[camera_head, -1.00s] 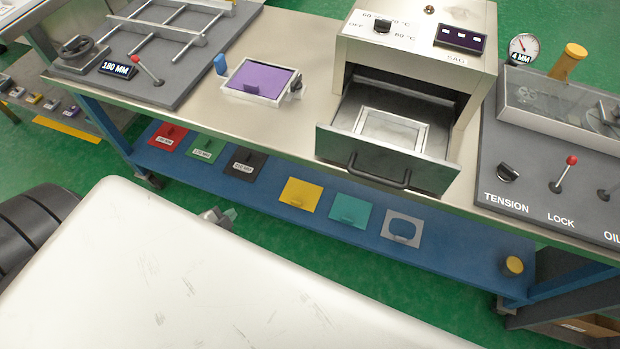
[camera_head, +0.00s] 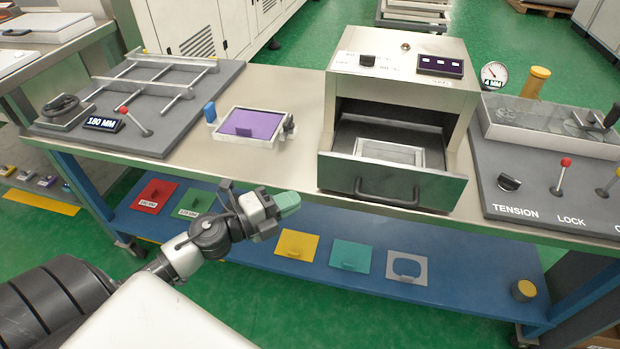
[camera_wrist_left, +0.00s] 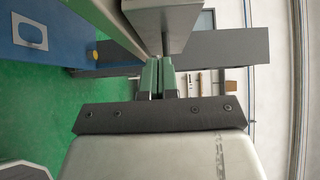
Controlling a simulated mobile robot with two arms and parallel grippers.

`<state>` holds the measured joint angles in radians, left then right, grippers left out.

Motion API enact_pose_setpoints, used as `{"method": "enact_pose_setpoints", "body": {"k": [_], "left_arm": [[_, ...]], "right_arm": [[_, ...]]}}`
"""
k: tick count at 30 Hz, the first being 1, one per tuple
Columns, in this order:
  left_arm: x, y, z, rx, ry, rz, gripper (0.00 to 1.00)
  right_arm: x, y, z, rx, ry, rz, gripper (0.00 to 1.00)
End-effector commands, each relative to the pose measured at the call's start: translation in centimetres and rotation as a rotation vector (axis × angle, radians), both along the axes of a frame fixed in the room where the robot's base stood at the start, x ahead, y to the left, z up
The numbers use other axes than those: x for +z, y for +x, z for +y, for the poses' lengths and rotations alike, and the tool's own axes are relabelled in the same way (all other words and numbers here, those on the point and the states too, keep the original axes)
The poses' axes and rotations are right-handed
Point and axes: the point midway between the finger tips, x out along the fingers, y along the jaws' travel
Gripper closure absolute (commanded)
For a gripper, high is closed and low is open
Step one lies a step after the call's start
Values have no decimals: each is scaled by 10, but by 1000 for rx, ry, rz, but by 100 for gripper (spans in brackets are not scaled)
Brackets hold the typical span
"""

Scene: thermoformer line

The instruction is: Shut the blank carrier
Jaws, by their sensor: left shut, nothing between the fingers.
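The heater box (camera_head: 400,85) on the bench has an open drawer, which looks to be the blank carrier. Its grey front (camera_head: 390,184) with a dark bar handle (camera_head: 386,197) stands out towards me. A pale, empty-looking frame (camera_head: 388,153) lies inside it. My left gripper (camera_head: 288,203) is in front of the bench, left of the drawer front and apart from it. Its greenish fingertips are together with nothing between them; they also show in the wrist view (camera_wrist_left: 165,78). My right gripper is not in view.
A clamp frame with a purple sheet (camera_head: 252,124) lies on the bench left of the heater. A grey console (camera_head: 535,195) with knobs and levers stands at right. The blue lower shelf (camera_head: 330,275) holds coloured plates. Green floor lies in front.

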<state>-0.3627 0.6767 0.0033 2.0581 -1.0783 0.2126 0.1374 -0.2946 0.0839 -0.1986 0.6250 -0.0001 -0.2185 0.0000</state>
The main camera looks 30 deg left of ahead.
Motion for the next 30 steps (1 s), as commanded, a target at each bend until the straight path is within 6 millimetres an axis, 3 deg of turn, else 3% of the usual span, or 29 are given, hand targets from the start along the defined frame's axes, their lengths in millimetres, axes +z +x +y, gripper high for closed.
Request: {"method": "enact_pose_setpoints", "body": {"k": [6, 12, 30], "left_arm": [[4, 36, -19, 0, 0, -4, 100], [0, 62, -9, 1, 0, -1, 100], [0, 73, -6, 1, 0, 0, 100]], "right_arm": [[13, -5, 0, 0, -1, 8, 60], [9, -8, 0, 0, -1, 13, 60], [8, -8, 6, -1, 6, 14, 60]]}}
